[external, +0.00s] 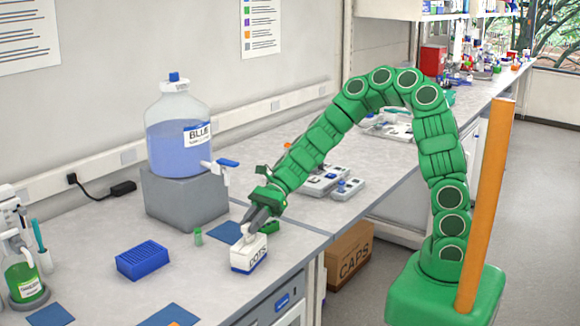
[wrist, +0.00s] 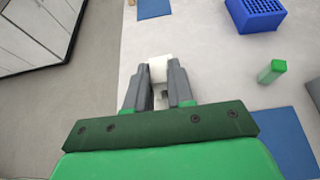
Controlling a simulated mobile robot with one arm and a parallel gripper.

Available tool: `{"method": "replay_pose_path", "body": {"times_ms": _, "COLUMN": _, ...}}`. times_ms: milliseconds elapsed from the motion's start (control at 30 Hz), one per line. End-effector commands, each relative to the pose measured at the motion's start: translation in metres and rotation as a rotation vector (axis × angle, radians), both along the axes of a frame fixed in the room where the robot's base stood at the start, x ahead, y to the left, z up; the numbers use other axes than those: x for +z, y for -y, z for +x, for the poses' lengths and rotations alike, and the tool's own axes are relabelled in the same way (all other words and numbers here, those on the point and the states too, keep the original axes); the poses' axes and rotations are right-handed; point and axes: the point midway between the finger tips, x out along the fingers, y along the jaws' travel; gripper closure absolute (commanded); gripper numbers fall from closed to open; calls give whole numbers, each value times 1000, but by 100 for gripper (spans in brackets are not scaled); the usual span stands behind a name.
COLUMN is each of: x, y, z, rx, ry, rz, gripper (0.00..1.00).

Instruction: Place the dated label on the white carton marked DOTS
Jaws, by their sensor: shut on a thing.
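The white carton marked DOTS (external: 256,254) stands upright on the near bench, close to its front edge, with a blue band along its bottom. My gripper (external: 246,234) points down at the carton's top, its fingers at or just above it. In the wrist view my gripper (wrist: 160,75) is shut on a small white item (wrist: 160,68) between its fingertips. I cannot tell whether this is the dated label or part of the carton. No date or print on it can be read, and the fingers hide its sides.
A blue mat (external: 225,231) lies behind the carton. A large BLUE bottle (external: 178,130) sits on a grey block (external: 185,198). The bench front edge is close on the right.

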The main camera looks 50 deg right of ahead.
Motion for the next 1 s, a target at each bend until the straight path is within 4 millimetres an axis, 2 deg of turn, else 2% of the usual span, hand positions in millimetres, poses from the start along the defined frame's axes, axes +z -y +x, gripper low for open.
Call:
{"method": "replay_pose_path", "body": {"times_ms": 233, "x": -3, "y": 0, "z": 0, "rx": 0, "ry": -1, "rz": 0, "gripper": 100}}
{"method": "replay_pose_path", "body": {"times_ms": 267, "x": -3, "y": 0, "z": 0, "rx": -1, "ry": 0, "rz": -1, "gripper": 73}}
{"method": "replay_pose_path", "body": {"times_ms": 400, "x": -3, "y": 0, "z": 0, "rx": -1, "ry": 0, "rz": -1, "gripper": 52}}
{"method": "replay_pose_path", "body": {"times_ms": 767, "x": 0, "y": 0, "z": 0, "rx": 0, "ry": 1, "rz": 0, "gripper": 52}}
{"method": "replay_pose_path", "body": {"times_ms": 1000, "x": 10, "y": 19, "z": 1, "rx": -4, "ry": 3, "rz": -2, "gripper": 52}}
